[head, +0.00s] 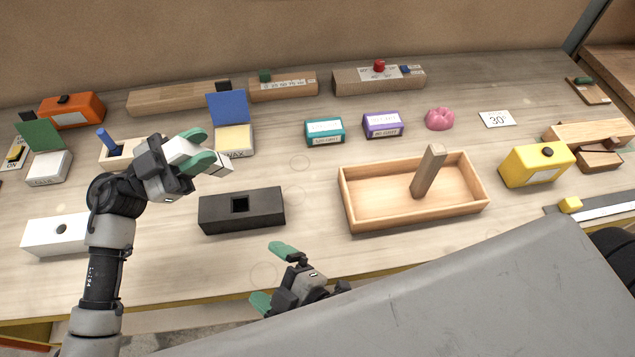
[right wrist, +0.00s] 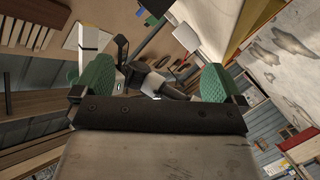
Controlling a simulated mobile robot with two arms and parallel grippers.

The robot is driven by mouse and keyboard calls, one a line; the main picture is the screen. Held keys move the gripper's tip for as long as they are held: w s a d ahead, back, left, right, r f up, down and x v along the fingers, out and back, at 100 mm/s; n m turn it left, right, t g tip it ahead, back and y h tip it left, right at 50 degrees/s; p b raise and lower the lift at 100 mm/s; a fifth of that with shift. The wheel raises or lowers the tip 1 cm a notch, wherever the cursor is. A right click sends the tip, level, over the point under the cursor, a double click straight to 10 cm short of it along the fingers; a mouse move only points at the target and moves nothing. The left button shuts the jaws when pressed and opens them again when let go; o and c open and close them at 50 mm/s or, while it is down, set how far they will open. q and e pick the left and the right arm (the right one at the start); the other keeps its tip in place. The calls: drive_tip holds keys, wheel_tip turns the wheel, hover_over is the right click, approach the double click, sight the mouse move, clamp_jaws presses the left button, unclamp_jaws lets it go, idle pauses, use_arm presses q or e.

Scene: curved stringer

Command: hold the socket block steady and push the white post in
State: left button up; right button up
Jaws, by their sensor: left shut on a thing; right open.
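My left gripper (head: 201,148) is shut on a white post (head: 182,150), held tilted above the table, up and left of the black block. The green fingertips cover part of the post. A black socket block (head: 267,209) with a square hole in its top lies on the table, and the hole looks empty. A white block (head: 40,238) with a round hole lies at the front left. My right gripper (head: 272,275) is open and empty, near the table's front edge, below the black block. Its two green fingertips stand wide apart in the right wrist view (right wrist: 155,82).
A wooden tray (head: 362,222) with a leaning wooden post (head: 429,172) stands right of the black block. Teal (head: 325,132), purple (head: 382,125) and yellow (head: 536,165) boxes lie behind and right. Bare table separates the black block from the tray.

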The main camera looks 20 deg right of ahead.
use_arm(q)
drive_tip(key=shift+s, duration=0.1)
drive_tip(key=shift+d, duration=0.1)
use_arm(e)
drive_tip(key=w+d+r+n+y, duration=0.1)
drive_tip(key=w+r+n+y, duration=0.3)
drive_tip(key=n, duration=0.5)
drive_tip(key=w+d+r+n+y, duration=0.2)
drive_tip(key=w+r+n+y, duration=0.15)
drive_tip(key=w+n, duration=0.4)
drive_tip(key=w+d+f+n+g, duration=0.1)
drive_tip(key=d+f+n+g, duration=0.1)
drive_tip(key=n, duration=0.5)
drive_tip(key=w+d+f+n+g+h, duration=0.1)
drive_tip(key=d+f+n+g, duration=0.2)
drive_tip(key=d+n+g, duration=0.2)
drive_tip(key=w+d+f+n+g+h, duration=0.1)
drive_tip(key=w+d+f+n+g, duration=0.1)
drive_tip(key=n, duration=0.7)
drive_tip(key=shift+d+f+g+h, duration=0.25)
drive_tip(key=shift+d+f+g, duration=0.1)
drive_tip(key=shift+d+g, duration=0.4)
drive_tip(key=x, duration=0.7)
drive_tip(key=shift+a, duration=0.1)
drive_tip(key=shift+c, duration=0.3)
